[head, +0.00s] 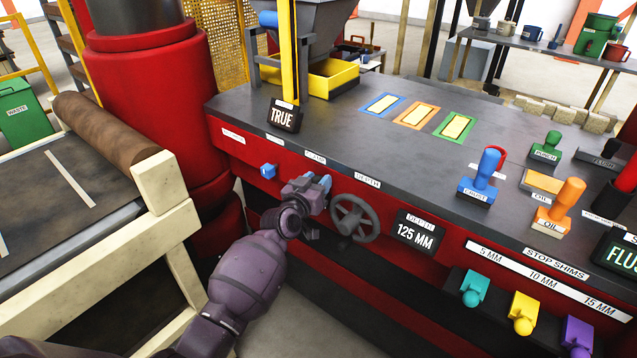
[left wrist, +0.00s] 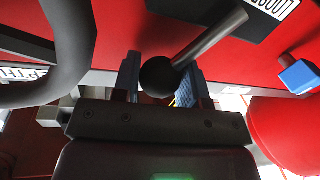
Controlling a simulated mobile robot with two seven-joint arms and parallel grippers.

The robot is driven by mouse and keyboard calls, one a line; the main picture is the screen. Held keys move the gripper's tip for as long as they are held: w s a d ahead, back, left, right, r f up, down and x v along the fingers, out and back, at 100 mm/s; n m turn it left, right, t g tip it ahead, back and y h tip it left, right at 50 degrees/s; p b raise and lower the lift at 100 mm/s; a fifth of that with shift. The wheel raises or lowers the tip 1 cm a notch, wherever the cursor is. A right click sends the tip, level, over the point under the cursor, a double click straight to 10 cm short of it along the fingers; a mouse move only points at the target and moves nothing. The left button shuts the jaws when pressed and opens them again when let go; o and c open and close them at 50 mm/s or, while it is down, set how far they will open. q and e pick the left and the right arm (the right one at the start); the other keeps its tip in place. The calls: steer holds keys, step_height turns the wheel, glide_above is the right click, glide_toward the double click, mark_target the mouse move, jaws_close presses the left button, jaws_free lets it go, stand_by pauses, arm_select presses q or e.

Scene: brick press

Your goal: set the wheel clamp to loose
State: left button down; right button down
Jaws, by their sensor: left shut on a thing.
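The clamp lever shows in the left wrist view as a grey rod (left wrist: 212,38) with a black ball knob (left wrist: 159,77) on its end. The rod runs from the knob up and right towards a dark plate by a white label that appears to read LOOSE (left wrist: 274,7). My left gripper (head: 321,184) is at the red front panel, left of the grey handwheel (head: 355,217); in the left wrist view its blue fingers (left wrist: 160,80) are shut on the ball knob. In the head view my gripper hides the lever. My right gripper is not in view.
The handwheel rim (left wrist: 62,55) is close beside my left gripper. A blue knob (head: 268,171) sits on the panel to its left. A TRUE display (head: 284,116) and a 125 MM display (head: 415,237) flank the area.

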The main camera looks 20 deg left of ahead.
mark_target(304, 170)
arm_select(q)
steer(key=shift+w+a+r+n+p, duration=0.15)
steer(key=shift+a+n+p, duration=0.2)
steer(key=shift+n, duration=0.35)
steer(key=shift+w+a+r+n+g+p, duration=0.15)
steer(key=shift+a+n, duration=0.25)
steer(key=shift+n, duration=0.2)
steer(key=shift+w+a+f+n+g+p, duration=0.15)
steer(key=shift+a+n, duration=0.25)
steer(key=shift+n, duration=0.2)
steer(key=a+n, duration=0.2)
steer(key=n, duration=0.1)
steer(key=w+a+n, duration=0.1)
steer(key=shift+f+n+g+h, duration=0.3)
steer(key=shift+f+g, duration=0.05)
steer(key=shift+g, duration=0.05)
steer(key=shift+w+a+f+n+b, duration=0.15)
steer(key=shift+a+n+b, duration=0.1)
steer(key=shift+n+b, duration=0.15)
steer(key=shift+a+f+n, duration=0.1)
steer(key=shift+a+n, duration=0.1)
steer(key=shift+n, duration=0.3)
